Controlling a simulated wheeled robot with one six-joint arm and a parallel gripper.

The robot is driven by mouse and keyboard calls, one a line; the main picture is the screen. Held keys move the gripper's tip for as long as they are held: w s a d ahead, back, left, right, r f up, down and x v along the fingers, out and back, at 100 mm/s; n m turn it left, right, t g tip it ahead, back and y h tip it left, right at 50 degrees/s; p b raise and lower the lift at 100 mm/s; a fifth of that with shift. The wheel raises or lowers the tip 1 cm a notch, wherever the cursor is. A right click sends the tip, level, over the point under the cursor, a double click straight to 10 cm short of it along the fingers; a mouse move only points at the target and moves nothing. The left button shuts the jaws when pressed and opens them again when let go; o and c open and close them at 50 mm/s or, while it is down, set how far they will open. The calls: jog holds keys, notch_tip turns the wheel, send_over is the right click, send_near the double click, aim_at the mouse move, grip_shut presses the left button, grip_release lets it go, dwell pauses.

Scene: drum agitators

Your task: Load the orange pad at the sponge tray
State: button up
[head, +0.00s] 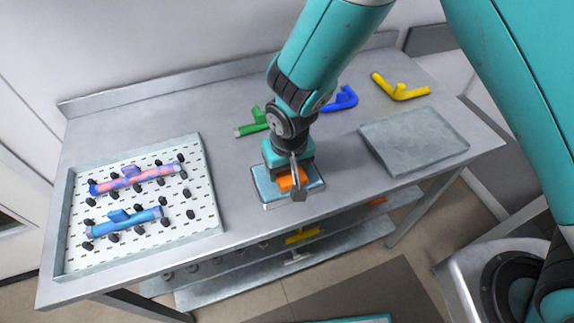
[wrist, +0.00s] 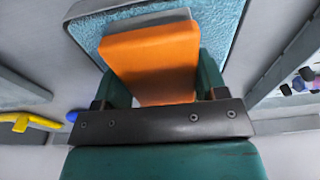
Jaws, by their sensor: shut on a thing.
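The orange pad (wrist: 152,62) is a flat block with a grey strip along one edge, between my gripper's two teal fingers in the wrist view. My gripper (head: 293,180) is shut on it, and its orange side also shows in the head view (head: 286,184). The sponge tray (head: 268,196) is a shallow metal tray with a light blue sponge, near the table's front edge. The blue sponge (wrist: 227,14) lies behind the pad in the wrist view. The pad is over the sponge; I cannot tell whether they touch.
A white pegboard tray (head: 85,254) at the left holds two painted tubular pieces. Green (head: 252,128), blue (head: 345,98) and yellow (head: 400,90) pieces lie towards the back. A grey flat plate (head: 415,140) lies to the right. A lower shelf is beneath the table.

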dwell(0.4)
jog(key=shift+r+p, duration=2.65)
jog(key=shift+r, duration=0.85)
